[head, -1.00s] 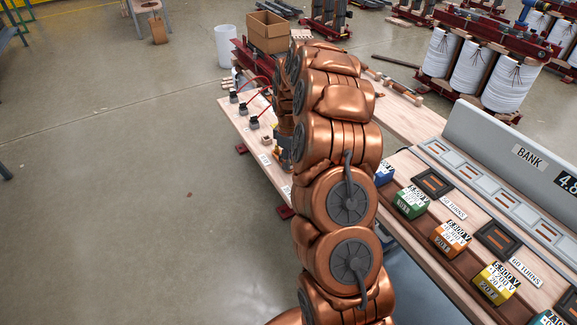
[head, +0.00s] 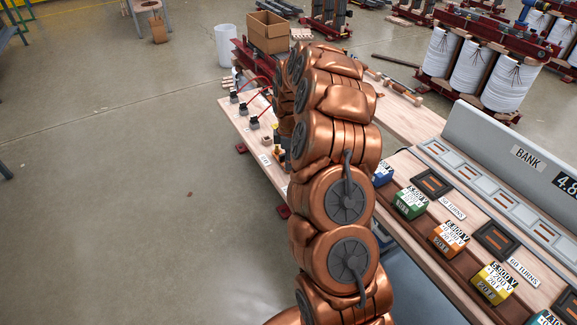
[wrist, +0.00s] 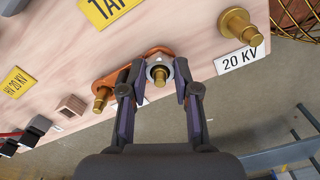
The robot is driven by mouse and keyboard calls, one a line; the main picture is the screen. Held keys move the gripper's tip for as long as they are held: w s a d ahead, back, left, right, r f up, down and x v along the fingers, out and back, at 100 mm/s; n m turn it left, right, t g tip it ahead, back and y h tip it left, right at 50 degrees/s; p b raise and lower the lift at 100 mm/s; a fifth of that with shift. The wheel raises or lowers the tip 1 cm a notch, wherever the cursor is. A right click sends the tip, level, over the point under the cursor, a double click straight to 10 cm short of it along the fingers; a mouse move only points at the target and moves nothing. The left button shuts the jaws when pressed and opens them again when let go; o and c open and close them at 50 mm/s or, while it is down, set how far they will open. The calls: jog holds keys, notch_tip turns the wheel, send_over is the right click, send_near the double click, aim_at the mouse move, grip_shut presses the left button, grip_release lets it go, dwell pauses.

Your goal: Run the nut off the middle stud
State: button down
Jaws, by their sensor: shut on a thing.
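In the wrist view the silvery nut (wrist: 158,71) sits on the middle stud (wrist: 160,83), whose brass end pokes out through it. My gripper (wrist: 160,76) has its two dark fingers closed on either side of the nut. A copper link bar (wrist: 127,74) runs from the middle stud to the brass stud (wrist: 100,98) on its left. A thicker brass stud (wrist: 236,25) stands at upper right by the 20 KV label (wrist: 239,60). In the head view my arm hides the gripper and the nut.
Yellow labels (wrist: 18,82) and a small square wooden block (wrist: 70,106) are on the pale wooden board (wrist: 60,55). Black terminals with red leads (wrist: 36,128) are at lower left. In the head view coloured blocks (head: 448,238) line the bench at right.

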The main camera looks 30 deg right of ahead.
jog(key=n, duration=0.3)
jog(key=shift+n, duration=0.3)
jog(key=shift+n+p, duration=0.65)
jog(key=shift+n, duration=1.65)
jog(key=shift+n, duration=0.3)
jog(key=n, duration=0.4)
jog(key=shift+p, duration=0.3)
jog(key=n, duration=0.4)
jog(key=shift+n, duration=0.3)
